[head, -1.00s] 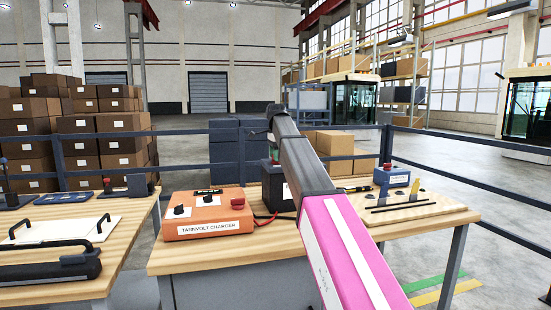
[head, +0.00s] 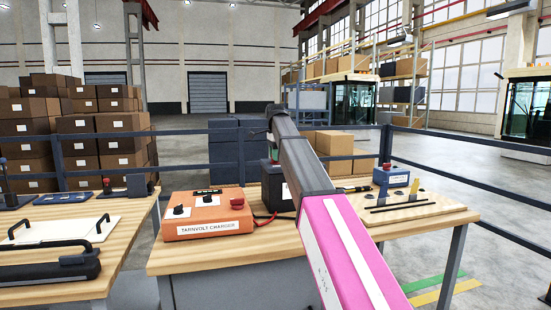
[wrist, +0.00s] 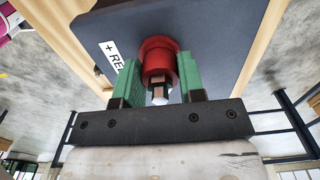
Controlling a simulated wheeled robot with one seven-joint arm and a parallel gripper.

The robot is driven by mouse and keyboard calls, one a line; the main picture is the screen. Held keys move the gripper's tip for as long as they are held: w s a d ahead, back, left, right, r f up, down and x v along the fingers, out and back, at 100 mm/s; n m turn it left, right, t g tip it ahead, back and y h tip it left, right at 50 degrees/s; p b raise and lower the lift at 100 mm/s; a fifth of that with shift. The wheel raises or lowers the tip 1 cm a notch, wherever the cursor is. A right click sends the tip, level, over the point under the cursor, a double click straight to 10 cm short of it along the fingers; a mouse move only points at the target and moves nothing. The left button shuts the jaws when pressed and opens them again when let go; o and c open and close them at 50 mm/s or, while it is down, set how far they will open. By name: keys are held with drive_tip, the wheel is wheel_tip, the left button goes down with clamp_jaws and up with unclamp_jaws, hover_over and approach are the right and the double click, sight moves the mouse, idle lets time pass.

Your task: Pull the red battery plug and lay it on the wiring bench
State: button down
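The red battery plug (wrist: 158,55) stands on the dark battery top (wrist: 205,25) in the wrist view, by a white label with a plus sign. The green fingers of my gripper (wrist: 160,82) lie on both sides of the plug and appear to touch it. In the head view the dark battery (head: 270,175) is on the middle wooden bench (head: 240,255), partly behind my arm. My gripper is mostly hidden there, above the battery. A second wooden bench (head: 128,240) stands at the left; I cannot tell which is the wiring bench.
An orange charger (head: 208,215) with a red knob sits left of the battery. A blue box (head: 391,180) and a wooden board (head: 440,207) with dark strips are at the right. The left bench holds a white panel (head: 62,232) and a black handled case (head: 50,268).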

drive_tip(key=shift+r, duration=0.25)
drive_tip(key=shift+r, duration=2.75)
